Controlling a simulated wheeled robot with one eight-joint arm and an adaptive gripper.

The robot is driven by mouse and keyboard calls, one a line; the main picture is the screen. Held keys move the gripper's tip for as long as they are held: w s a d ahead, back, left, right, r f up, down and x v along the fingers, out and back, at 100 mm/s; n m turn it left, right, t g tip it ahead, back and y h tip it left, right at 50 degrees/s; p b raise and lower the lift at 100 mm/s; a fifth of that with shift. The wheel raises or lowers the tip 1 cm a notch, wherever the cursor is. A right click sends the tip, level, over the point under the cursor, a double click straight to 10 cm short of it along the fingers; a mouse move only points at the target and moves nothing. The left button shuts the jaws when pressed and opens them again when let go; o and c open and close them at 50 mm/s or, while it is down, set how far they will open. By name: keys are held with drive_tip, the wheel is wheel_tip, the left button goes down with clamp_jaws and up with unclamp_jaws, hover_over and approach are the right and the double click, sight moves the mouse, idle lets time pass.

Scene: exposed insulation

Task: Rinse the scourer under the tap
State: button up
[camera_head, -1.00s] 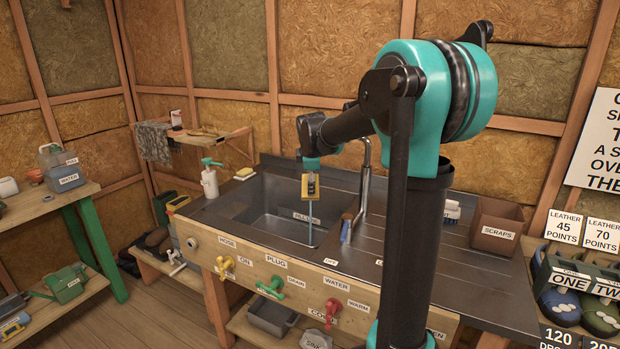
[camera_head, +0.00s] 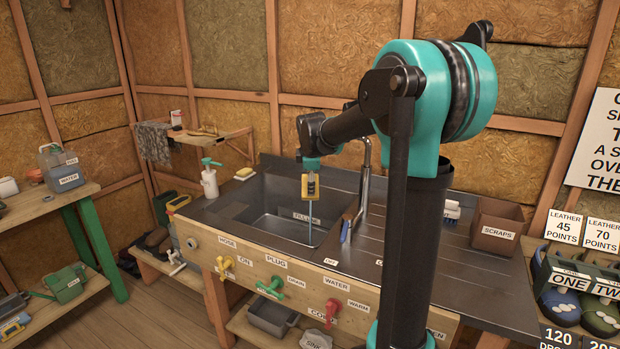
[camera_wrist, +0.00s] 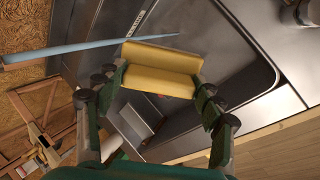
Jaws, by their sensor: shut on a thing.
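My gripper (camera_wrist: 160,105) is shut on a yellow scourer (camera_wrist: 160,68), which lies across between its fingers in the wrist view. In the head view the scourer (camera_head: 311,187) is held up over the sink basin (camera_head: 265,205). The tap (camera_head: 363,185) rises at the right of the basin. A thin pale-blue stream of water (camera_head: 310,226) shows below the scourer in the head view. In the wrist view the stream (camera_wrist: 75,49) runs past the scourer's far edge. I cannot tell whether it touches the scourer.
A white pump bottle (camera_head: 209,182) and a yellow block (camera_head: 244,173) stand at the basin's back left. A blue-handled tool (camera_head: 345,231) lies at its right edge. The front panel carries a yellow (camera_head: 224,267), a green (camera_head: 270,288) and a red handle (camera_head: 332,312). A brown scraps bin (camera_head: 495,222) stands at right.

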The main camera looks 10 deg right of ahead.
drive_tip(key=s+r, duration=0.4)
drive_tip(key=s, duration=0.1)
drive_tip(key=shift+a, duration=0.35)
idle(0.3)
idle(0.4)
